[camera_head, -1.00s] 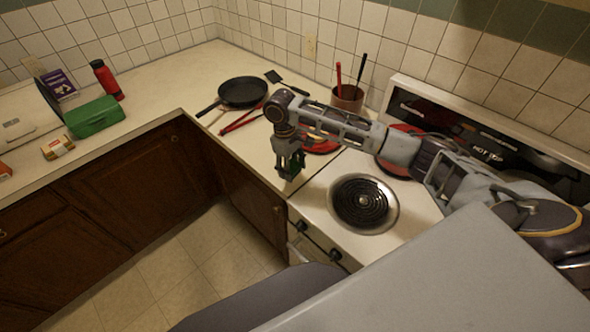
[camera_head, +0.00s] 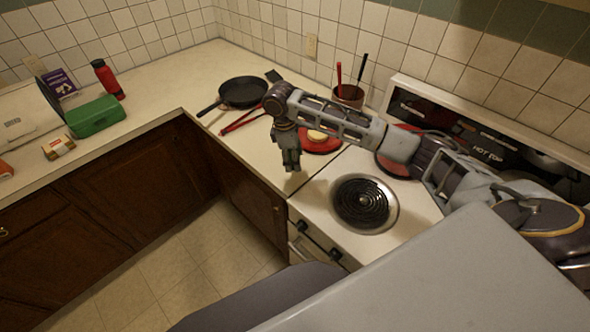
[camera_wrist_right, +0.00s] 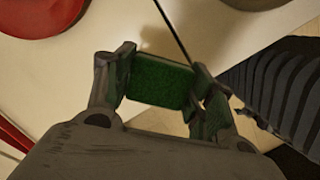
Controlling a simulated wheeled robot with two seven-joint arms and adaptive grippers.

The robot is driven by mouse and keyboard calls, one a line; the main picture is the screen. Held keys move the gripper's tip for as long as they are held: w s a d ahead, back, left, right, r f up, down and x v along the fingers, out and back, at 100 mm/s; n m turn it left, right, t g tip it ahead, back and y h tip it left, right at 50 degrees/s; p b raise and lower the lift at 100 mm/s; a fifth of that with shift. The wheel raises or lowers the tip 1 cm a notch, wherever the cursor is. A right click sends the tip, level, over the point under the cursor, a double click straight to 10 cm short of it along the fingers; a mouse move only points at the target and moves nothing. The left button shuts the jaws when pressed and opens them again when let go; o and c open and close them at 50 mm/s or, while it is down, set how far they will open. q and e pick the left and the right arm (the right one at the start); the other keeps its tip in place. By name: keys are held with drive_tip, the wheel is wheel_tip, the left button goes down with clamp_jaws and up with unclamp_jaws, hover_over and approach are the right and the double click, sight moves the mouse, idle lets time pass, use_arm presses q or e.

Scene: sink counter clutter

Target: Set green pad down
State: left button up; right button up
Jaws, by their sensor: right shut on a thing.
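The green pad (camera_wrist_right: 160,81) is a small dark green rectangle in the right wrist view. It sits between the two fingers of my right gripper (camera_wrist_right: 158,82), which is shut on it. In the head view my right gripper (camera_head: 290,160) points down over the front edge of the counter, just left of the stove. The pad is hard to make out there. I cannot tell whether the pad touches the counter (camera_head: 262,158). My left gripper is not in view.
A red plate (camera_head: 318,146) with a pale item lies behind the gripper. Red tongs (camera_head: 241,121) and a black pan (camera_head: 243,92) are to the left. The stove burner (camera_head: 362,202) is close on the right. A green box (camera_head: 95,116) stands on the left counter.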

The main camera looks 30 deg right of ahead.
drive_tip(key=shift+w+d+r+n+t, duration=0.15)
drive_tip(key=shift+w+n, duration=0.05)
drive_tip(key=shift+n, duration=0.65)
drive_tip(key=shift+w+d+r+n+t, duration=0.1)
drive_tip(key=shift+w+r+n, duration=0.1)
drive_tip(key=shift+n, duration=0.7)
drive_tip(key=shift+w+d+r+n+t, duration=0.15)
drive_tip(key=shift+n, duration=0.7)
drive_tip(key=shift+w+d+r+n+t, duration=0.1)
drive_tip(key=shift+w+r+n+t, duration=0.05)
drive_tip(key=shift+n, duration=0.9)
drive_tip(key=shift+w+d+r+n+t, duration=0.1)
drive_tip(key=shift+w+n, duration=0.05)
drive_tip(key=shift+n, duration=0.85)
drive_tip(key=shift+w+d+r+n+t, duration=0.1)
drive_tip(key=shift+w+r+n+t, duration=0.05)
drive_tip(key=shift+n, duration=0.9)
drive_tip(key=shift+w+d+r+n+t+y, duration=0.15)
drive_tip(key=shift+n+y, duration=0.1)
drive_tip(key=shift+n, duration=1.7)
drive_tip(key=shift+w+d+r+n+t+y, duration=0.1)
drive_tip(key=shift+w+r+n+t+y, duration=0.1)
drive_tip(key=shift+n, duration=1.7)
drive_tip(key=shift+w+d+r+n+t+y, duration=0.15)
drive_tip(key=shift+n+y, duration=0.1)
drive_tip(key=shift+n, duration=1.7)
drive_tip(key=shift+f+p, duration=0.7)
drive_tip(key=shift+f, duration=2.4)
drive_tip(key=shift+f+p, duration=0.35)
drive_tip(key=shift+f, duration=1.5)
